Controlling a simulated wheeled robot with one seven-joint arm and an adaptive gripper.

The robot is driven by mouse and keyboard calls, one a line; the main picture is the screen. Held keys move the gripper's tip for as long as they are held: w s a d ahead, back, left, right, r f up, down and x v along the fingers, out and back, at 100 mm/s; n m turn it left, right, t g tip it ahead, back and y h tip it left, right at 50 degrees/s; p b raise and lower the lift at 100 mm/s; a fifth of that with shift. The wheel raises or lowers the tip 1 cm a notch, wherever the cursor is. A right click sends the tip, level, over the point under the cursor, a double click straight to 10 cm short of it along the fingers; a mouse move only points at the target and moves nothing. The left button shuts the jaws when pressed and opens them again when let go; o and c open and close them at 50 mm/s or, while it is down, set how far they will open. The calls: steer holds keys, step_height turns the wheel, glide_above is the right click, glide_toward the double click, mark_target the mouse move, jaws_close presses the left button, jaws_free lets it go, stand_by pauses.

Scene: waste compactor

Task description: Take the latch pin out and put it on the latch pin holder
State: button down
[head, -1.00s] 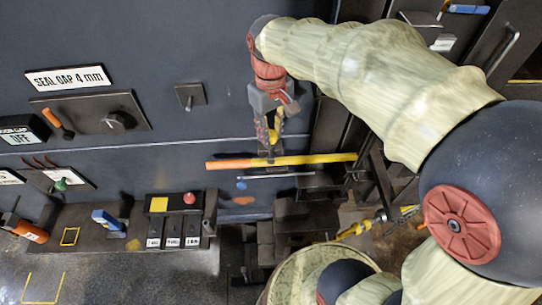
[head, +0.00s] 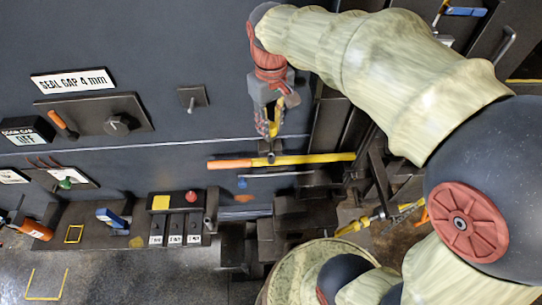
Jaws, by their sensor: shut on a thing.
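My gripper (head: 268,130) points down in front of the dark compactor wall, just above the yellow bar with an orange end (head: 320,159). Its fingers are shut on a small dark thing, which I take to be the latch pin (head: 269,150). The pin is mostly hidden by the fingers, and I cannot tell whether its lower end is clear of the bar's dark bracket. I cannot pick out the latch pin holder for certain; a small square plate with a peg (head: 192,97) is on the wall to the left.
A knob panel (head: 95,115) is on the wall. Dark machine parts crowd below and right of the bar.

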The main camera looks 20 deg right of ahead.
steer(key=shift+r+p, duration=0.7)
steer(key=shift+r, duration=0.45)
steer(key=shift+f, duration=0.1)
